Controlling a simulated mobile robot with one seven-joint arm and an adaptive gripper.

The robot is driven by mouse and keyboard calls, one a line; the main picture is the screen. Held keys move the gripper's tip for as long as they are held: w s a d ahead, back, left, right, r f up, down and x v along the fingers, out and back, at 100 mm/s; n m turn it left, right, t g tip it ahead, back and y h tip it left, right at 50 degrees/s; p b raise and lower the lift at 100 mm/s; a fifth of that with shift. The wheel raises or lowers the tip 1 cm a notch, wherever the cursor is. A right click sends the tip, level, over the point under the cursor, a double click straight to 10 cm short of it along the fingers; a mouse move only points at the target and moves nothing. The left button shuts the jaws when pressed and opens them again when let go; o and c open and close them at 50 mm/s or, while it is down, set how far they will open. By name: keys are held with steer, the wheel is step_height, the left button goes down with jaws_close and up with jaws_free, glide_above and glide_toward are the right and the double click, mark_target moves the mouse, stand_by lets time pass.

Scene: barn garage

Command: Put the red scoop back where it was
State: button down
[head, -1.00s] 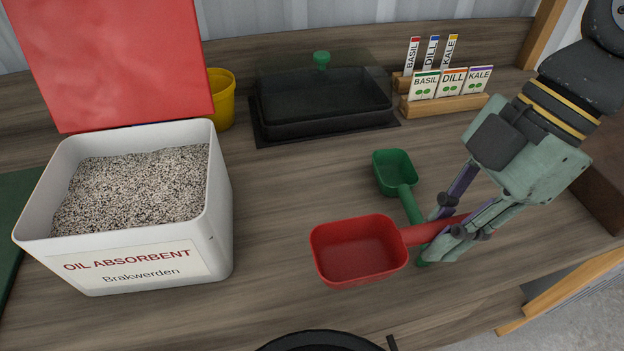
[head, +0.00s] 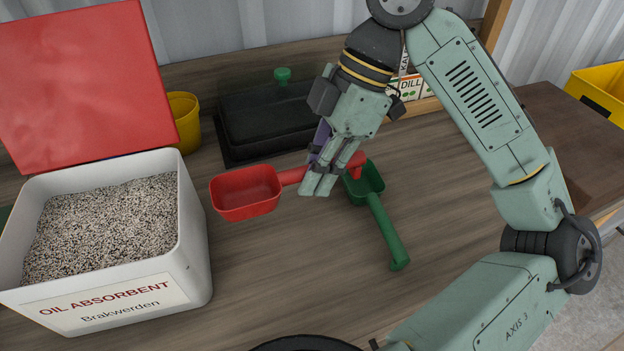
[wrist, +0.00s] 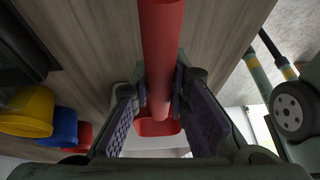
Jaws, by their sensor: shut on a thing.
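The red scoop (head: 244,194) is held by its handle in my gripper (head: 318,183), with its bowl pointing left. The bowl looks empty. The fingers close around the middle of the handle, which also shows between them in the wrist view (wrist: 161,45). The scoop seems to be above the bench, but its height is hard to tell. The white oil absorbent bin (head: 192,245) stands to the left of the bowl, with its red lid (head: 85,80) open and grey-white granules inside.
A green scoop (head: 384,228) lies on the bench (head: 290,275), its bowl partly behind the red handle's end. A black covered tray (head: 262,125) and a yellow bucket (head: 185,120) stand behind. Seed packets (head: 410,86) are partly hidden by my arm. The front middle bench is clear.

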steer(key=shift+w+a+f, duration=0.25)
steer(key=shift+w+a, duration=0.05)
steer(key=shift+f+p, duration=0.35)
steer(key=shift+f, duration=1.2)
steer(key=shift+f, duration=0.55)
steer(key=c, duration=1.5)
jaws_free()
steer(key=shift+c, duration=0.2)
